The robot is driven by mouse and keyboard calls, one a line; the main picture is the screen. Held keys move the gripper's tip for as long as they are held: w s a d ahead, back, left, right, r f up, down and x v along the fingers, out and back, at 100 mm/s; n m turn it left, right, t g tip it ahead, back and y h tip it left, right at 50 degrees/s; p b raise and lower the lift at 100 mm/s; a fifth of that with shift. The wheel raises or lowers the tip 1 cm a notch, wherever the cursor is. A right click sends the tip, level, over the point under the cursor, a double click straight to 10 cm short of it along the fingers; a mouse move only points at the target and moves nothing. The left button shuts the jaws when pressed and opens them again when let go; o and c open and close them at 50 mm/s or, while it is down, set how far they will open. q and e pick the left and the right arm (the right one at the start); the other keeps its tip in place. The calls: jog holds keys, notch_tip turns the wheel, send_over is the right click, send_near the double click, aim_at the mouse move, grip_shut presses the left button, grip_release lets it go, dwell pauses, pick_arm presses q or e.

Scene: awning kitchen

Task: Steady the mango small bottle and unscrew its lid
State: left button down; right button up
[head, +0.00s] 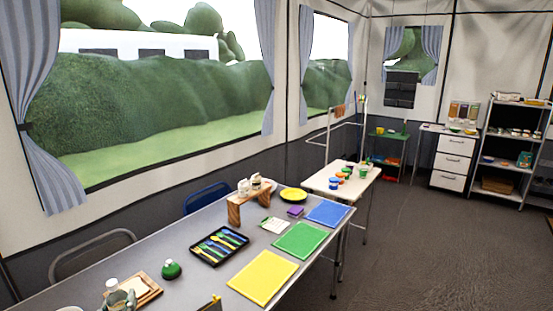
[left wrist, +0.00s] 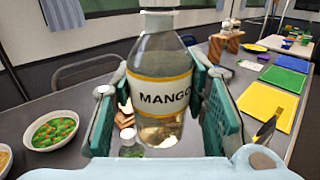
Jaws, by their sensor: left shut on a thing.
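The mango small bottle (left wrist: 160,65) is clear, with a white, yellow-edged label reading MANGO. It stands upright between the green pads of my left gripper (left wrist: 165,110), which is shut on its body. In the left wrist view its neck reaches the top edge, where the lid is cut off. In the head view a pale top, seemingly the bottle's lid (head: 111,284), shows at the lower left, just above my left gripper (head: 117,300). My right gripper is in neither view.
A wooden tray (head: 148,291) lies beside the gripper, and a green round container (head: 171,269) stands farther right. A black cutlery tray (head: 219,246) and a yellow mat (head: 263,277) lie beyond. A bowl of green and orange food (left wrist: 53,131) is at left in the wrist view.

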pick_arm(q)
jog(key=s+d+r+m+g+h, duration=0.4)
jog(key=s+d+r+m+h, duration=0.25)
jog(key=s+d+h, duration=0.35)
jog(key=s+d+r+m+g+h, duration=0.3)
jog(key=s+d+r+m+h, duration=0.35)
jog(key=d, duration=0.65)
notch_tip(320, 180, down, 12)
jog(key=s+h+b, duration=0.1)
jog(key=h+b, duration=0.1)
jog(key=b, duration=0.8)
jog(key=shift+s+a+r, duration=0.2)
jog(key=shift+s, duration=0.15)
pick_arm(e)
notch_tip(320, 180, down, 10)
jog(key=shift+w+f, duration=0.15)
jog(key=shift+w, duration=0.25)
